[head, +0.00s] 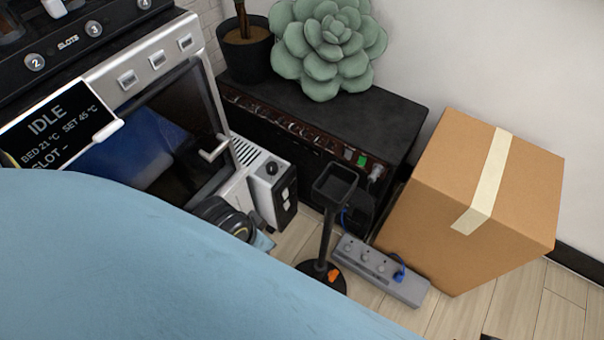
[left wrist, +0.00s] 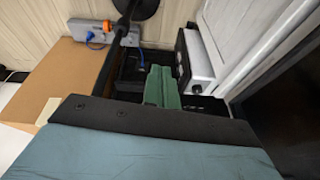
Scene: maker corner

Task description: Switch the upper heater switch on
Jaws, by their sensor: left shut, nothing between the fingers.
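The heater (head: 261,177) is a small white box with a black panel, standing on the floor beside the oven-like machine. Two pale switches sit one above the other on the panel, the upper switch (head: 284,195) over the lower switch (head: 286,213). Their on or off positions are too small to tell. The heater also shows in the left wrist view (left wrist: 203,60), right of the fingers. My left gripper (left wrist: 160,82), with green fingers, is shut and empty, apart from the heater in that picture. It cannot be made out in the head view. My right gripper is in neither view.
A black stand (head: 326,225) and a grey power strip (head: 380,268) are right of the heater. A cardboard box (head: 425,195) stands farther right. Behind is a black amplifier (head: 385,120) bearing a succulent (head: 330,45). Headphones (head: 225,217) lie close in front of the heater.

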